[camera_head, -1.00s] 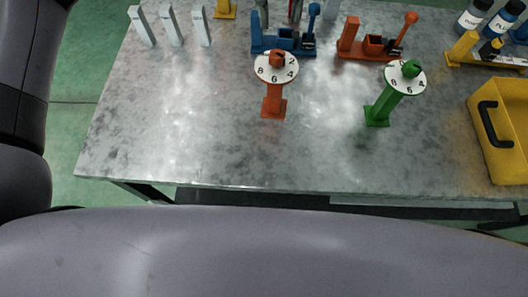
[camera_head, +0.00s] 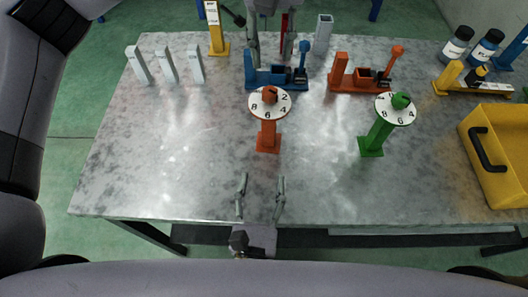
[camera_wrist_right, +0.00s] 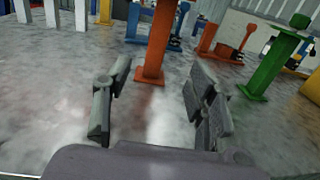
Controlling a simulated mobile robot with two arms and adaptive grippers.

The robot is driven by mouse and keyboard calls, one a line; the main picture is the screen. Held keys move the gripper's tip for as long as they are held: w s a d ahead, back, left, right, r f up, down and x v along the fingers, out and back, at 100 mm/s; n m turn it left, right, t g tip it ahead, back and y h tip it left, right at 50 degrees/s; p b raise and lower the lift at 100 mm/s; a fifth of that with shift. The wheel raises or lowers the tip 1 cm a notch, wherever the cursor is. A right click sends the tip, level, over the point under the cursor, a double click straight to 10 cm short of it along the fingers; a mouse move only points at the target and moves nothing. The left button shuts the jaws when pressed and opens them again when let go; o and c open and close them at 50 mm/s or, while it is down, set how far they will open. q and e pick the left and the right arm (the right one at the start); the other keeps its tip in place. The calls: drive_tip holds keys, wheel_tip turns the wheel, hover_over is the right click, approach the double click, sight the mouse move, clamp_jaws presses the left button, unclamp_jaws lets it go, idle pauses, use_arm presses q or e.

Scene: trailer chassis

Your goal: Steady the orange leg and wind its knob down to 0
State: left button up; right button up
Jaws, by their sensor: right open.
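The orange leg (camera_head: 267,136) stands upright on the metal table, with a white numbered dial (camera_head: 284,104) and an orange knob (camera_head: 270,95) on top. The digits 2, 4, 6 and 8 show; where the knob points is unclear. My left gripper (camera_head: 271,58) is beyond the leg, behind the blue fixture, with its fingers apart and nothing seen held. My right gripper (camera_head: 260,184) is open and empty at the table's front edge, nearer me than the leg. In the right wrist view the leg's post (camera_wrist_right: 158,45) stands beyond and between the open fingers (camera_wrist_right: 158,75).
A green leg (camera_head: 376,136) with its own dial stands to the right. Blue (camera_head: 262,78) and orange-red (camera_head: 345,86) fixtures stand behind. White blocks (camera_head: 167,64) are at back left, a yellow case (camera_head: 500,150) at right. The left front of the table is clear.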

sight(268, 129)
drive_tip(key=w, duration=0.5)
drive_tip(key=w+d, duration=0.1)
drive_tip(key=w, duration=1)
drive_tip(key=shift+w+d, duration=0.15)
drive_tip(key=shift+w, duration=0.05)
drive_tip(key=shift+c, duration=0.2)
clamp_jaws()
use_arm(q)
drive_tip(key=shift+o, duration=0.2)
